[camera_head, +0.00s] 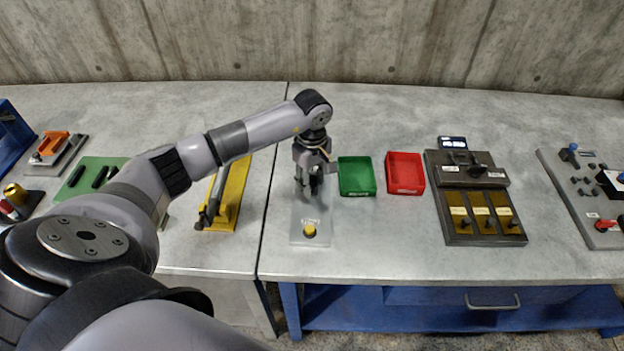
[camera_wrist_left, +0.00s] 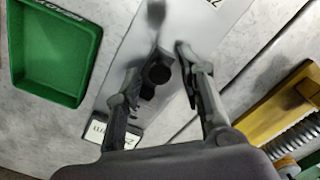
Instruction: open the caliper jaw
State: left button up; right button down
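The caliper station is a light grey plate (camera_head: 310,230) with a yellow button (camera_head: 309,230) near its front end. My left gripper (camera_head: 311,187) points down over the rear part of this plate and hides much of the caliper in the head view. In the left wrist view, a dark round knob (camera_wrist_left: 157,73) on the caliper lies between the two spread fingers of the left gripper (camera_wrist_left: 158,62). A gap shows on the right finger's side; contact on the left side cannot be told. My right gripper is out of view.
A green tray (camera_head: 356,190) and a red tray (camera_head: 404,188) stand right of the plate. A dark panel with brass plates (camera_head: 470,205) is further right. A yellow fixture with a lever (camera_head: 232,200) stands to the left. The bench front is clear.

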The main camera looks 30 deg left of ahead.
pick_arm(q)
grip_shut()
dwell(0.6)
